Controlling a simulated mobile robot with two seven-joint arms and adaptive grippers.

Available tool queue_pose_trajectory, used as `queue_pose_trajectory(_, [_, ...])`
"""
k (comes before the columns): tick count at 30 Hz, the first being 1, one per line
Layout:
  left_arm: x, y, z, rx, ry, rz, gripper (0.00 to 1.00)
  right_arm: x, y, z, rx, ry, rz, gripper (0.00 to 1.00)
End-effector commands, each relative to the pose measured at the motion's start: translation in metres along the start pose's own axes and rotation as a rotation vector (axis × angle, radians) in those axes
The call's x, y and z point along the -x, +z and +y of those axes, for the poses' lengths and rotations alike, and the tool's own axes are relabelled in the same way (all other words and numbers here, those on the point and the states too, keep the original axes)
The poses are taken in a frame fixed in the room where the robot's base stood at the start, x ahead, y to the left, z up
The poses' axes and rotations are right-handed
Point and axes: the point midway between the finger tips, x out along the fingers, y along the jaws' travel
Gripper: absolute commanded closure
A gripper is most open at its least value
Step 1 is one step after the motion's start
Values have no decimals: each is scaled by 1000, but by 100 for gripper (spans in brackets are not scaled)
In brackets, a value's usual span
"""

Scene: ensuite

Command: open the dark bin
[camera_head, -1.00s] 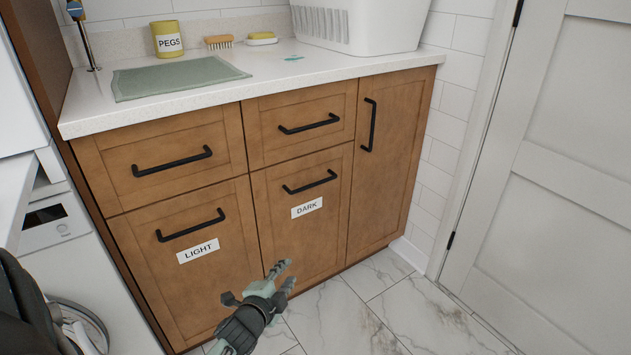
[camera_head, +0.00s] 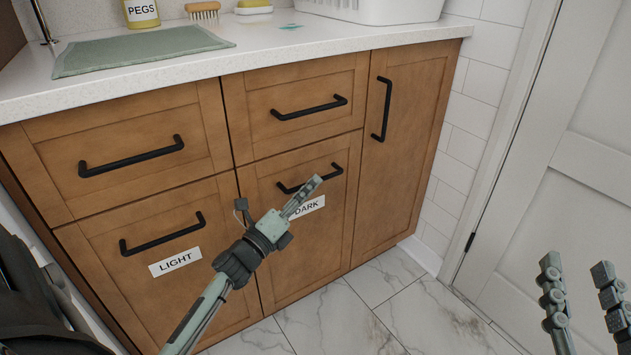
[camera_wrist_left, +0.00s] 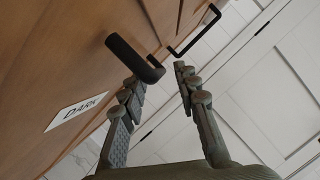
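The dark bin is a brown wooden drawer front (camera_head: 290,225) with a white DARK label (camera_head: 309,206) and a black bar handle (camera_head: 330,171). It is shut, flush with the cabinet. My left gripper (camera_head: 314,184) is in front of this handle, partly covering it and the label. In the left wrist view its fingers (camera_wrist_left: 157,75) are apart and empty, and the handle (camera_wrist_left: 135,58) is just beyond the left fingertip. I cannot tell whether they touch. My right gripper (camera_head: 577,268) is open and empty at the lower right.
The LIGHT drawer (camera_head: 150,280) is to the left, with two shallower drawers above. A tall cupboard door (camera_head: 395,165) is to the right. The counter (camera_head: 280,58) holds a green mat (camera_head: 140,50) and a white basket (camera_head: 400,8). Marble floor (camera_head: 400,310) is clear; a white door (camera_head: 570,200) is at right.

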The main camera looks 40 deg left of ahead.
Motion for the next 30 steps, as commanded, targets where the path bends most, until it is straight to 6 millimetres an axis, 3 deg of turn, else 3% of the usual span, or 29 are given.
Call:
queue_pose_trajectory(6, [-25,0,0,1,0,0,69,0,1,0,1,0,-5,60])
queue_pose_trajectory(16, [-29,0,0,2,2,0,69,0,1,0,1,0,-5,60])
queue_pose_trajectory(23, [-29,0,0,2,2,0,98,0,1,0,1,0,-5,60])
queue_pose_trajectory(30, [-28,0,0,2,2,0,100,0,1,0,1,0,-5,60])
